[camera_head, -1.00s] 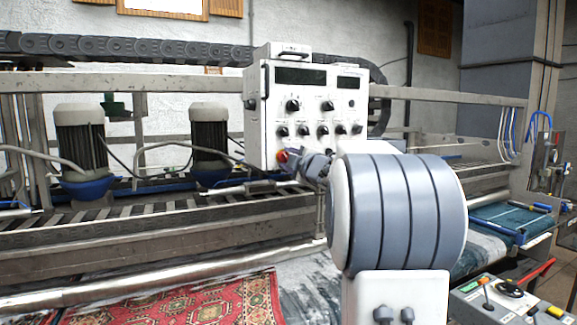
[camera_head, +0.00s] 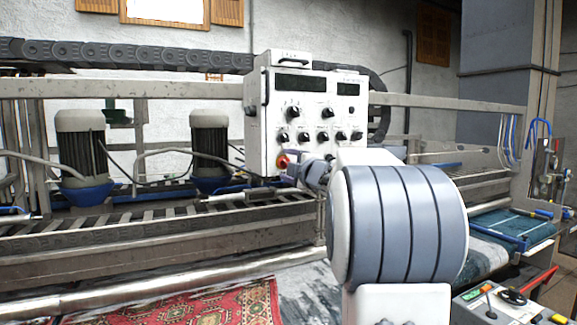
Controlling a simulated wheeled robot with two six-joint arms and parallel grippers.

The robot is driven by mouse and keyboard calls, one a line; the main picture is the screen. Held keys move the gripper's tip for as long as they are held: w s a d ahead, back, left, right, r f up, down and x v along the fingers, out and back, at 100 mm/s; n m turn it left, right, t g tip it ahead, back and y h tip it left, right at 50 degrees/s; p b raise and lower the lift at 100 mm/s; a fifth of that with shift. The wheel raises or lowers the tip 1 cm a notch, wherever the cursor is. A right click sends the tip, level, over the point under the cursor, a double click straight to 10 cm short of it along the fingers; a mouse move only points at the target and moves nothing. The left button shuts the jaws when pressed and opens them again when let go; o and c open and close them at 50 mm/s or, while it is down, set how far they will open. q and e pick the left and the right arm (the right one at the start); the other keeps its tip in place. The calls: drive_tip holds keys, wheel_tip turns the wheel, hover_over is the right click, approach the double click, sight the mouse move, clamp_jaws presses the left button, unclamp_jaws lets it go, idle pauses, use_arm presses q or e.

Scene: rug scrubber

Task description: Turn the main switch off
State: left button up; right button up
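The white control panel (camera_head: 313,106) stands upright at the centre, with two dark displays and several black knobs. A red knob with some orange around it (camera_head: 282,161), apparently the main switch, sits at its lower left corner. My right gripper (camera_head: 292,169) is just to the right of and slightly below this knob, very close to it. I cannot tell whether they touch. The fingers are small and partly hidden by the gripper body, so their opening is unclear. My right arm hides part of the panel's lower right side. My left gripper is out of view.
Two grey motors with blue bases (camera_head: 210,145) stand on the machine frame at left. A red patterned rug (camera_head: 215,303) lies below. A small control box with a red lever (camera_head: 507,297) is at lower right. A metal rail (camera_head: 440,103) runs behind the panel.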

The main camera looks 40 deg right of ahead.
drive_tip(key=shift+s, duration=0.1)
drive_tip(key=b+v, duration=0.1)
drive_tip(key=v, duration=0.9)
drive_tip(key=shift+b, duration=0.4)
drive_tip(key=shift+s+a, duration=0.1)
drive_tip(key=shift+a, duration=0.05)
